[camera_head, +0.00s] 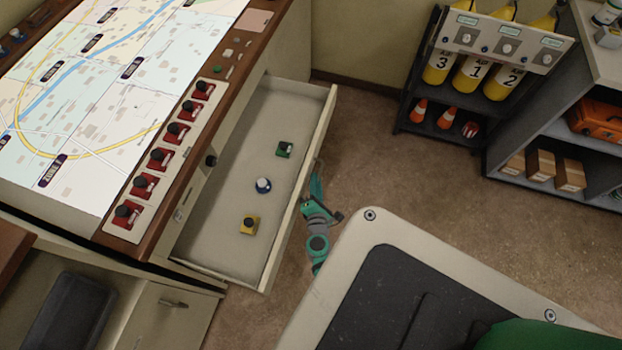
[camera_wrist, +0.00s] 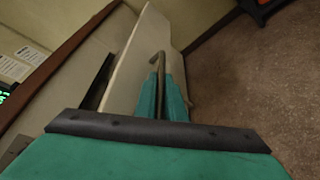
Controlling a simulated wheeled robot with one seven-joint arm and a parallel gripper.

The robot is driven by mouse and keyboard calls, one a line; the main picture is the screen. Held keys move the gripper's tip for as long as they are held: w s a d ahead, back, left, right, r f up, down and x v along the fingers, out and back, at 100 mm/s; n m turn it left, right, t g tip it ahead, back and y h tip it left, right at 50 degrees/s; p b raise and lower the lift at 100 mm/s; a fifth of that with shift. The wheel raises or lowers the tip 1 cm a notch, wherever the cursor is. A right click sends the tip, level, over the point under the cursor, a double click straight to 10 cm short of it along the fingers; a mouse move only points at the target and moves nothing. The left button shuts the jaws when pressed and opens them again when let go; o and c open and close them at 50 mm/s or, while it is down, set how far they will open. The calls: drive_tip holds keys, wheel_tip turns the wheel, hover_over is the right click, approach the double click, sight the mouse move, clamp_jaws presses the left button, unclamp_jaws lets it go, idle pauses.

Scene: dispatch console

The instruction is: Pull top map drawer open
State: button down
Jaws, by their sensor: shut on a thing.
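The top map drawer (camera_head: 222,205) stands pulled out from the dispatch console in the head view. In the wrist view the teal fingers of my gripper (camera_wrist: 163,98) are shut on the drawer's bar handle (camera_wrist: 159,65). The drawer front (camera_wrist: 140,62) rises just beside the fingers.
The console's map top (camera_head: 95,75) and a row of red switches (camera_head: 160,157) lie left of the drawer. A lower drawer (camera_head: 165,318) is closed. A rack with yellow cylinders (camera_head: 470,70) and shelves with boxes (camera_head: 570,175) stand at the right. Floor between is clear.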

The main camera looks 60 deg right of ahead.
drive_tip(key=shift+r, duration=0.1)
drive_tip(key=c, duration=2.1)
unclamp_jaws()
drive_tip(key=v, duration=1)
drive_tip(key=shift+s+a, duration=0.15)
drive_tip(key=shift+a, duration=0.2)
drive_tip(key=shift+s, duration=0.1)
